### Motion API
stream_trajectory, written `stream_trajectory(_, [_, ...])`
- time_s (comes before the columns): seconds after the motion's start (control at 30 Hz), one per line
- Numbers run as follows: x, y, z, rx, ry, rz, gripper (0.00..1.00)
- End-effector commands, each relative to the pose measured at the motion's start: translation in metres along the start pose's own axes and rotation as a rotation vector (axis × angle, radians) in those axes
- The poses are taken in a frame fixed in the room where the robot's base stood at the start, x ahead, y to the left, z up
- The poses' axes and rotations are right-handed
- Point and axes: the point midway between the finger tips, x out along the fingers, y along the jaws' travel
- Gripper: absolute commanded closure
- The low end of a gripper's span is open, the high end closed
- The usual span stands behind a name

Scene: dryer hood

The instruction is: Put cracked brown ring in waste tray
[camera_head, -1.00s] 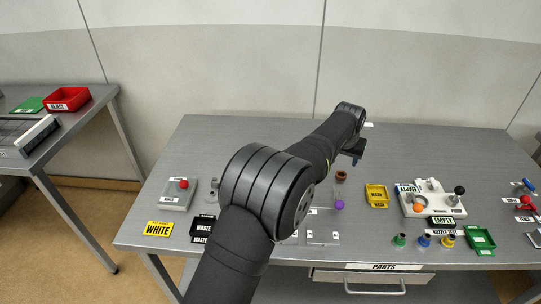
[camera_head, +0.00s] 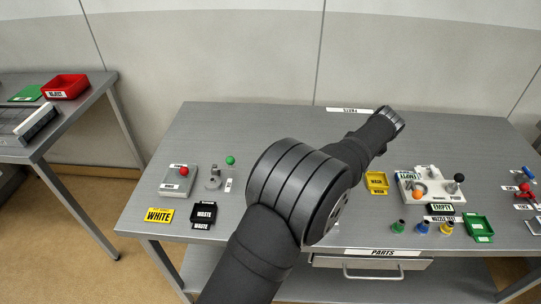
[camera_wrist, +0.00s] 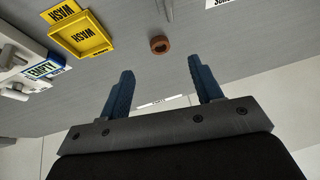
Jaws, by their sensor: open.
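A small brown ring (camera_wrist: 159,44) lies on the grey table in the wrist view, beyond my fingertips and roughly in line with the gap between them. Whether it is cracked is too small to tell. In the head view my arm hides it. My gripper (camera_wrist: 160,65) is open, its two blue fingers apart with nothing between them. In the head view the gripper itself does not show clearly past the wrist. The black waste tray (camera_head: 203,211), labelled WASTE, sits at the table's front left, far from my gripper.
A yellow wash tray (camera_head: 376,183) stands right of my arm, also in the wrist view (camera_wrist: 82,36). Right of it is a white fixture (camera_head: 432,192) with knobs. A grey block with a red knob (camera_head: 178,181) and a green-knobbed post (camera_head: 230,161) stand left. The table's back left is clear.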

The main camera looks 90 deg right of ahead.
Motion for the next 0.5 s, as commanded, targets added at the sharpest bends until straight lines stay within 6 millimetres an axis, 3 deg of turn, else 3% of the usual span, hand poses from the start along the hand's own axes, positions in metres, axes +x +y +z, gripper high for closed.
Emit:
stream_trajectory(0.23, [-0.021, 0.028, 0.018, -0.233, 0.164, -0.121, 0.41])
stream_trajectory(0.5, [-0.034, 0.043, 0.023, -0.370, 0.285, -0.143, 0.41])
